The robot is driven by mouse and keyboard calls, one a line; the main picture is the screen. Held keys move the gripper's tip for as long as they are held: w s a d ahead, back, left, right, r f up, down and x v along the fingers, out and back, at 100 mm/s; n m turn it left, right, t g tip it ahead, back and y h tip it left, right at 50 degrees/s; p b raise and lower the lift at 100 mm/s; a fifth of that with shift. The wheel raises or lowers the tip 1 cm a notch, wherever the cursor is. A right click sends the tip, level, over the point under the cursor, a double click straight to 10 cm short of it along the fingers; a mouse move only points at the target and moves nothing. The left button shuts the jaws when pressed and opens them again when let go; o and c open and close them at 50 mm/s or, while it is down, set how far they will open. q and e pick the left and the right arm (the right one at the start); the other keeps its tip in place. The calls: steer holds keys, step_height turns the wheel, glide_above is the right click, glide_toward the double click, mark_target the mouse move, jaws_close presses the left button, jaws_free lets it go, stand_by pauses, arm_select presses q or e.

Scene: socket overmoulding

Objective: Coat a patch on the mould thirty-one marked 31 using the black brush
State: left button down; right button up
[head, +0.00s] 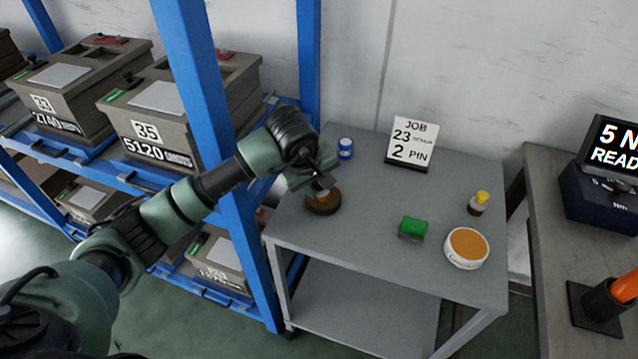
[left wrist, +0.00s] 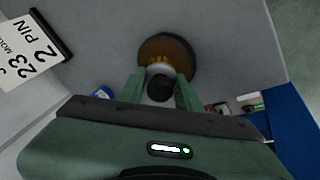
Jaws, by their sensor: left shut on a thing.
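My left gripper (head: 320,188) is over the left part of the grey table. It is shut on a black round-topped piece, seemingly the handle of the black brush (left wrist: 160,88). Right below the fingers is a round dark dish (head: 323,206) with a brown-orange inside; it also shows in the left wrist view (left wrist: 190,50). I cannot tell whether the brush touches it. Grey moulds stand on the blue rack; one is marked 33 (head: 70,85) and one 35 (head: 175,110). I cannot read a 31 on any mould. My right gripper is not in view.
The grey table (head: 375,215) also holds a blue-and-white jar (head: 345,148), a job card (head: 409,143), a green block (head: 412,227), an orange-topped tub (head: 466,247) and a yellow-capped bottle (head: 479,203). A blue rack post (head: 190,80) stands close to my left arm.

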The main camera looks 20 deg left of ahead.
arm_select(q)
steer(key=shift+r+p, duration=1.7)
steer(key=shift+r, duration=1.8)
steer(key=shift+f, duration=0.1)
